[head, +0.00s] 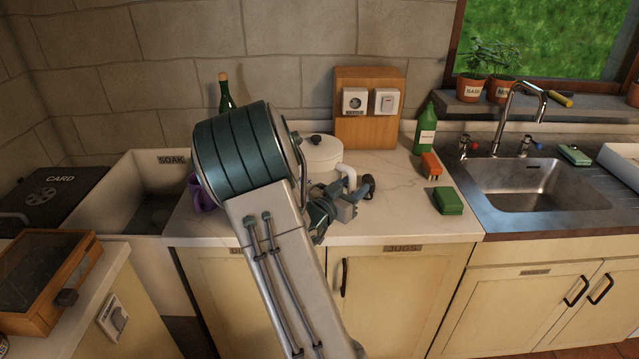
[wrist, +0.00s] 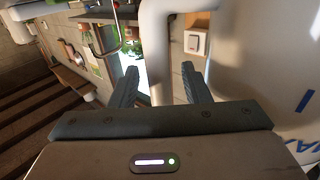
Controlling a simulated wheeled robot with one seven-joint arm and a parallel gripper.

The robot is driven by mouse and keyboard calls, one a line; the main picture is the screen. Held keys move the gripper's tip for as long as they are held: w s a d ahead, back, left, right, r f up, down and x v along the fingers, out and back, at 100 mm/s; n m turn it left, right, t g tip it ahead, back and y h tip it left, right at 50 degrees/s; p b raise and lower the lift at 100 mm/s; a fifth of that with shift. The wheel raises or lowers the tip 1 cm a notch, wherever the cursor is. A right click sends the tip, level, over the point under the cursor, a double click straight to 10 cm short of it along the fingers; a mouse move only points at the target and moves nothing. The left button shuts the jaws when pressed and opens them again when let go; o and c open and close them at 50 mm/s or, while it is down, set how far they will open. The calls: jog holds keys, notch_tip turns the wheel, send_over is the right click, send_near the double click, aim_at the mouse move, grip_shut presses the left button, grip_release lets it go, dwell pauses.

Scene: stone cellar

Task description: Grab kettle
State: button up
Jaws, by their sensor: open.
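A white kettle (head: 323,150) with a dark lid knob stands on the pale worktop (head: 420,225), partly hidden behind my arm in the head view. In the wrist view its big white body (wrist: 270,60), with blue marks, fills the right side. A white curved tube (wrist: 155,40) on it, handle or spout, I cannot tell which, passes between my fingers. My gripper (wrist: 159,72) is open, one finger on each side of this tube, with no clear contact. In the head view my gripper (head: 338,205) is at the kettle's right front.
A purple mug (head: 198,194) is left of my arm. A wooden panel (head: 369,88) with a socket and switch stands behind the kettle.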

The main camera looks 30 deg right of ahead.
grip_shut()
dwell(1.2)
jog(key=shift+r, duration=0.1)
